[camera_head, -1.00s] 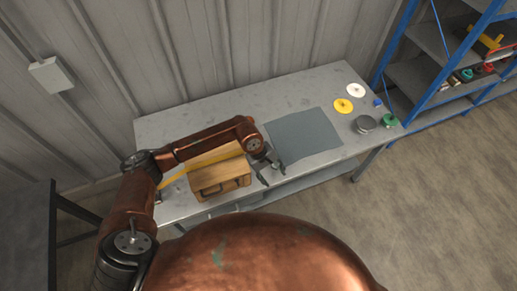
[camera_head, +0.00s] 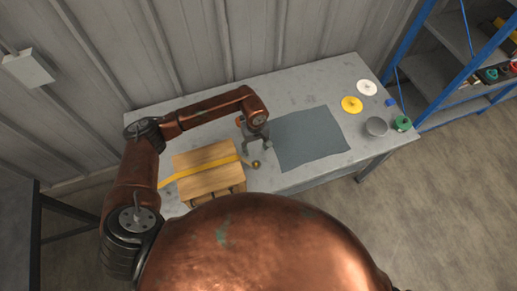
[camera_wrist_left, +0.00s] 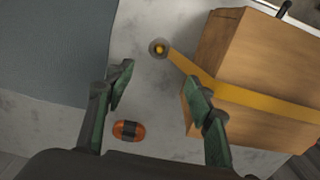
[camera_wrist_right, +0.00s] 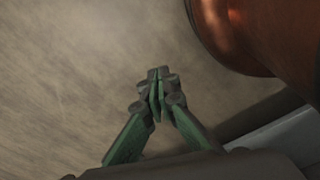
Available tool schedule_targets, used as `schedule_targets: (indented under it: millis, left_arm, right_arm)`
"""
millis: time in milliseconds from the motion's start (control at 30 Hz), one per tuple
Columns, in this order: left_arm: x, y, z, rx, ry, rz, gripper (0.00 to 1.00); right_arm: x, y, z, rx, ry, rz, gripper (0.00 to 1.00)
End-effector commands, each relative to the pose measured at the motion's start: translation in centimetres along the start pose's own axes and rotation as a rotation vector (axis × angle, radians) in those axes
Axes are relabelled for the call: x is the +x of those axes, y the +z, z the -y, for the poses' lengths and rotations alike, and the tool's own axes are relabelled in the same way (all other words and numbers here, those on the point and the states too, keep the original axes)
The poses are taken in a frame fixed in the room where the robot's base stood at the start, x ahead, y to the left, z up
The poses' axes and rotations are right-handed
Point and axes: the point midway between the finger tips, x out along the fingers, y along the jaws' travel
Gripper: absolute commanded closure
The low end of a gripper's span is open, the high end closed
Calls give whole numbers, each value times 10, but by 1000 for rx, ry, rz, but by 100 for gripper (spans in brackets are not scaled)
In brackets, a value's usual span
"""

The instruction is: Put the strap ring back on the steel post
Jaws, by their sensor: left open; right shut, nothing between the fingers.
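A yellow strap (camera_head: 200,170) lies across the top of a wooden box (camera_head: 212,182) at the table's left. In the left wrist view the strap (camera_wrist_left: 237,93) narrows to an end at a small round post (camera_wrist_left: 159,48) with a grey rim and yellow centre. The post (camera_head: 256,163) stands right of the box. I cannot tell whether the strap's ring is around the post or beside it. My left gripper (camera_head: 257,149) is open and empty above the table near the post, fingers pointing down. My right gripper (camera_wrist_right: 157,80) is shut and empty, over the floor.
An orange object with a black band (camera_wrist_left: 129,131) lies near the post. A grey mat (camera_head: 308,138) lies right of my left gripper. At the table's right are a yellow disc (camera_head: 352,104), a white disc (camera_head: 367,87), a grey cup (camera_head: 376,127) and a green item (camera_head: 402,123).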

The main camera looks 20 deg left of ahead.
Motion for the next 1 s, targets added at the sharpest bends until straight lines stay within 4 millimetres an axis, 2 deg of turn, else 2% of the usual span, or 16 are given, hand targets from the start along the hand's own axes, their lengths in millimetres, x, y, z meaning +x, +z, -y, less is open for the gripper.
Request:
schedule_targets:
  millis: [33, 233, 333, 500, 733, 1000]
  left_arm:
    - [12, 0, 1, -1, -1, 2, 51]
    - [39, 1, 2, -3, -3, 6, 51]
    - [52, 1, 2, -3, -4, 8, 51]
    - [66, 2, 2, -2, -6, 11, 51]
    - [74, 2, 1, -1, -5, 12, 51]
    - [105, 3, 1, -1, -5, 14, 51]
  right_arm:
    - [11, 7, 1, 1, -1, 7, 100]
    - [32, 46, 6, 10, -4, 49, 100]
    - [44, 56, 7, 11, -5, 63, 100]
    - [56, 51, 7, 10, -5, 55, 100]
    - [60, 34, 8, 8, -6, 32, 100]
    - [73, 40, 10, 9, -8, 39, 100]
